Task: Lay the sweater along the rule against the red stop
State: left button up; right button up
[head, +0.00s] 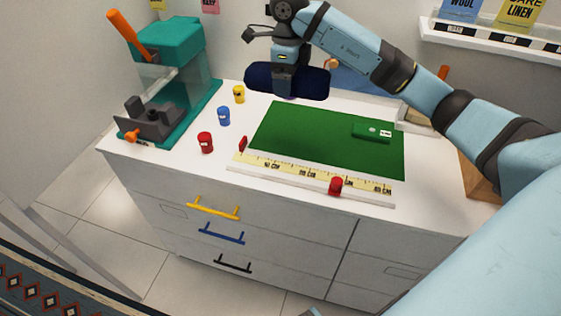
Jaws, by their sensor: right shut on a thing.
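A dark navy rolled bundle, which looks like the sweater (312,83), is at the back of the white top, beyond the green mat. My right gripper (284,93) reaches down from above and is shut on its middle. The yellow rule (283,167) lies along the front edge of the mat. A small red stop (243,143) stands upright at the rule's left end. The sweater is well apart from the rule and stop. Whether it touches the top is hard to tell. My left gripper is not in view.
The green mat (310,133) is mostly clear, with a green block (371,133) at its right. A red cylinder (335,186) stands on the rule. Red (205,142), blue (223,116) and yellow (239,94) spools stand left, beside a teal machine (183,45).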

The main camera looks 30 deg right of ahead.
jog(key=shift+s+a, duration=0.15)
jog(key=shift+s, duration=0.05)
jog(key=shift+f, duration=0.3)
send_over(286, 151)
notch_tip(286, 151, down, 15)
jog(key=shift+r, duration=0.1)
notch_tip(286, 151, down, 4)
jog(key=shift+f, duration=0.3)
jog(key=shift+f, duration=0.1)
